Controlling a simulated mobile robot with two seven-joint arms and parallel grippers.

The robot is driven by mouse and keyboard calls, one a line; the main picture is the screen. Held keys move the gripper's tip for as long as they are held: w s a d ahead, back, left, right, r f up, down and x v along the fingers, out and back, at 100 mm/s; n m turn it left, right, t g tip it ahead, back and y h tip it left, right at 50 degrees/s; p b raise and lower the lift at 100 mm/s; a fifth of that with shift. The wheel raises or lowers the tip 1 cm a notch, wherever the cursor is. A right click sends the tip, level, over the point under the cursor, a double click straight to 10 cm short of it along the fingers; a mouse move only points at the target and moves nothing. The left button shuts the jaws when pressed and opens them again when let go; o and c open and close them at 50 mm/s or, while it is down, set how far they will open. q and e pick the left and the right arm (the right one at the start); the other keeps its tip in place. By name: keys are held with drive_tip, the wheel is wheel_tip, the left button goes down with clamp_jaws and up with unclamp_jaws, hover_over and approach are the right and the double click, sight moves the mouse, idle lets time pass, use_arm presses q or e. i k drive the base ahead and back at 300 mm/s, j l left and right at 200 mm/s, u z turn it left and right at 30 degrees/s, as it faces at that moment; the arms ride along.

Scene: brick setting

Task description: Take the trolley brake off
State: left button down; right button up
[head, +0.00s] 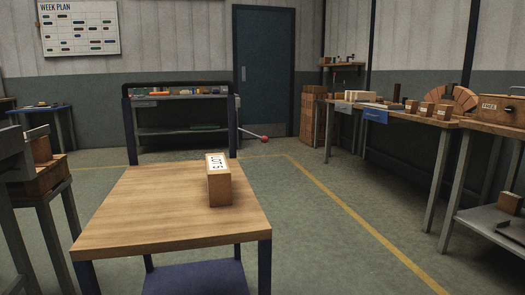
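The trolley (181,131) stands at the back, left of the blue door. It has a dark frame with a raised rail, an upper shelf carrying several small items and a lower shelf. A lever with a red knob (265,139) sticks out low at its right side, angled down to the right; it looks like the brake lever. I cannot tell from here how it is set. The trolley's wheels are not clearly visible. Neither of my grippers is in view.
A wooden table (150,215) with a labelled brick-shaped block (219,188) stands close in front, between me and the trolley. Workbenches (395,117) line the right side. A stand with a wooden box (40,178) is at left. Open floor (310,215) lies right of the table.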

sight(264, 139)
drive_tip(key=i+l, duration=1)
drive_tip(key=i, duration=0.15)
drive_tip(key=i+l, duration=1)
drive_tip(key=i, duration=0.15)
drive_tip(key=i+j, duration=0.4)
drive_tip(key=j+u, duration=0.05)
drive_tip(key=j, duration=0.1)
